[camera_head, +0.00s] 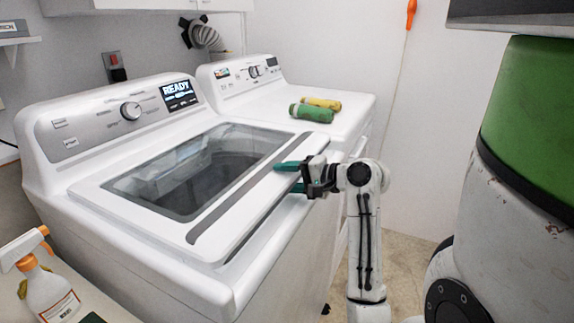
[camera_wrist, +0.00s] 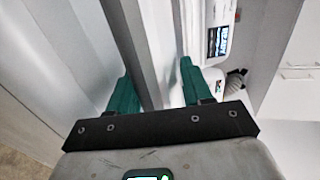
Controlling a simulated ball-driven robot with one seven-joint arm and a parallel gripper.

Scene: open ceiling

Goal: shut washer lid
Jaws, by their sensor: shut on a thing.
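The washer (camera_head: 130,245) is a white top-loader with a dark glass window in its lid (camera_head: 258,192). The lid lies low over the tub, its front edge a little raised above the washer's top, with a dark gap under it near the front right. My gripper (camera_head: 290,177) is at the lid's front right edge, shut on it, one teal finger above and one below. In the wrist view the lid's edge (camera_wrist: 148,45) runs between the two teal fingers of my gripper (camera_wrist: 158,88). How firmly the fingers touch the lid is hard to see.
A white dryer (camera_head: 345,112) stands behind the washer, with a green roll (camera_head: 311,113) and a yellow roll (camera_head: 322,103) on top. A spray bottle (camera_head: 48,287) stands on a surface at the lower left. Bare floor (camera_head: 405,262) shows right of the machines.

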